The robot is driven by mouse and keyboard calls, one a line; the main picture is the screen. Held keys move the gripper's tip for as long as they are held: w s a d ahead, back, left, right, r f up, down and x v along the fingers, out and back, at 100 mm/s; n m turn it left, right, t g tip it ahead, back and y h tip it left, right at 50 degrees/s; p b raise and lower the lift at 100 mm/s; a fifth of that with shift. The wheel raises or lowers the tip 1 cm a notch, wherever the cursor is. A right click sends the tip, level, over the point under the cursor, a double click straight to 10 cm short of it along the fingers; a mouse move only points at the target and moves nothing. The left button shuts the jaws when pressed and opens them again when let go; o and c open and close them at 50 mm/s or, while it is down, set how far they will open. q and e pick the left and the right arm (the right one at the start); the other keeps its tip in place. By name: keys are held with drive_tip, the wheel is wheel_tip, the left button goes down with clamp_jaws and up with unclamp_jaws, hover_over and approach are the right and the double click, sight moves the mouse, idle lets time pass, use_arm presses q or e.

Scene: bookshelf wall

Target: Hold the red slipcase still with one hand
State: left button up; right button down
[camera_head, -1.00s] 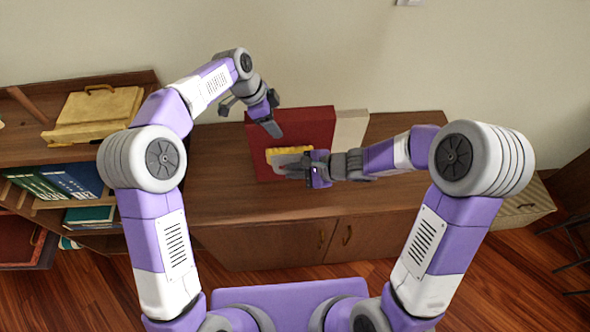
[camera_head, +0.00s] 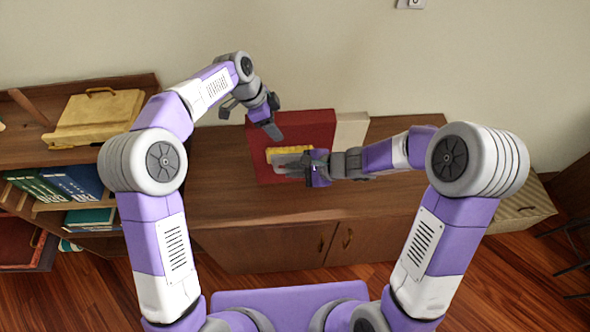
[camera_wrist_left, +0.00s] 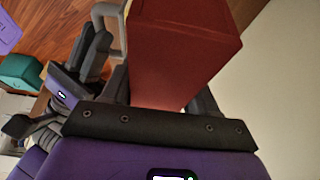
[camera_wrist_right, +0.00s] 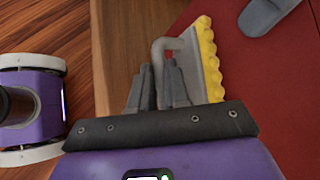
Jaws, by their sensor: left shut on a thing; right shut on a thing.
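The red slipcase (camera_head: 310,125) stands upright on the brown cabinet top. My left gripper (camera_head: 271,129) is shut on the slipcase near its upper left. In the left wrist view the red slipcase (camera_wrist_left: 180,45) sits between the dark fingers. My right gripper (camera_head: 307,160) is in front of the slipcase, shut on the grey handle (camera_wrist_right: 168,46) of a tool with a yellow scalloped edge (camera_wrist_right: 209,60). The tool's yellow edge (camera_head: 288,150) lies against or just before the red face; I cannot tell if it touches. The tool's grey part is partly hidden by the right gripper.
A cream block (camera_head: 351,128) stands just right of the slipcase. The cabinet top (camera_head: 215,180) is clear at left and in front. A shelf (camera_head: 30,150) at left holds a yellow case (camera_head: 92,115) and several books. A wall rises behind.

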use_arm(q)
drive_tip(key=shift+s+f, duration=0.1)
drive_tip(key=shift+f, duration=0.25)
use_arm(e)
drive_tip(key=shift+w, duration=0.15)
drive_tip(key=shift+d, duration=2.05)
drive_tip(key=shift+a+f, duration=2.05)
drive_tip(key=shift+a, duration=0.05)
drive_tip(key=shift+w+d+f, duration=0.1)
drive_tip(key=shift+d+f, duration=1.9)
drive_tip(key=shift+d, duration=0.1)
